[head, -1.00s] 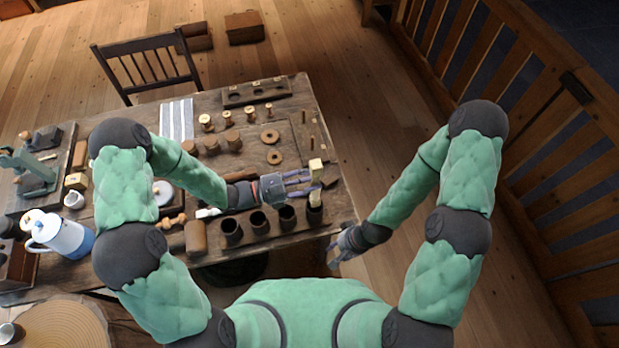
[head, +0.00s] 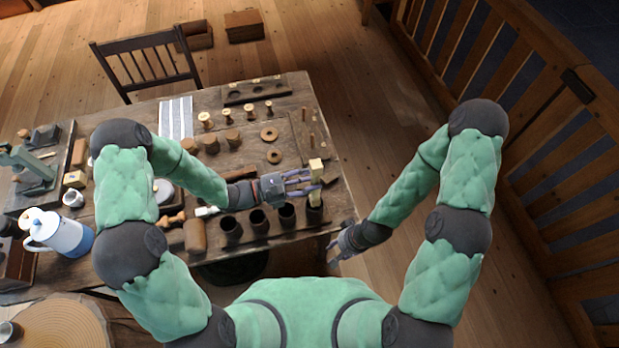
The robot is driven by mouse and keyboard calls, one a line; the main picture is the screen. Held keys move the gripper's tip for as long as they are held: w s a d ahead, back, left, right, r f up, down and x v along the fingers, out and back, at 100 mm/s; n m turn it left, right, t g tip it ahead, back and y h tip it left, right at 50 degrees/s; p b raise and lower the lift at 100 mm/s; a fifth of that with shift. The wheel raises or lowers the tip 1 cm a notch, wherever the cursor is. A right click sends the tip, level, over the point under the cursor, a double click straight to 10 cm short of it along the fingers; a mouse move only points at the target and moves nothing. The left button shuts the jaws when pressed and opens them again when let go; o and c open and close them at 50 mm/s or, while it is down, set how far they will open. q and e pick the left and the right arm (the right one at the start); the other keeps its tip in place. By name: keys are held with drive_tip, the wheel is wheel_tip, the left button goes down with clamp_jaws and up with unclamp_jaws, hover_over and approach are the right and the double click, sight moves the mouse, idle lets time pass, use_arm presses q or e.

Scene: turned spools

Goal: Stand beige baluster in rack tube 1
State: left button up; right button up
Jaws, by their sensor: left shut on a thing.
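The beige baluster (head: 316,166) is upright at the right end of the table, its square top above my fingers. My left gripper (head: 304,182) is shut on it. Its lower part (head: 315,198) shows below the fingers, at the mouth of the rightmost dark tube (head: 315,214) of the rack. I cannot tell how deep it sits in the tube. Other dark tubes (head: 287,215), (head: 259,221), (head: 232,230) stand to the left, and they look empty. My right gripper (head: 336,250) is low by the table's front right edge, too small to read.
A brown cylinder (head: 194,236) and a turned piece (head: 172,219) lie left of the rack. Spools (head: 206,121), wooden rings (head: 269,134) and a pegged board (head: 308,140) are farther back. A white-and-blue pot (head: 62,235) stands at left. Floor is clear right of the table.

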use_arm(q)
drive_tip(key=shift+f, duration=0.2)
drive_tip(key=shift+f+b, duration=0.95)
drive_tip(key=shift+f, duration=0.15)
drive_tip(key=shift+f, duration=0.15)
drive_tip(key=shift+f+b, duration=1.1)
drive_tip(key=shift+f, duration=0.25)
drive_tip(key=o, duration=1.3)
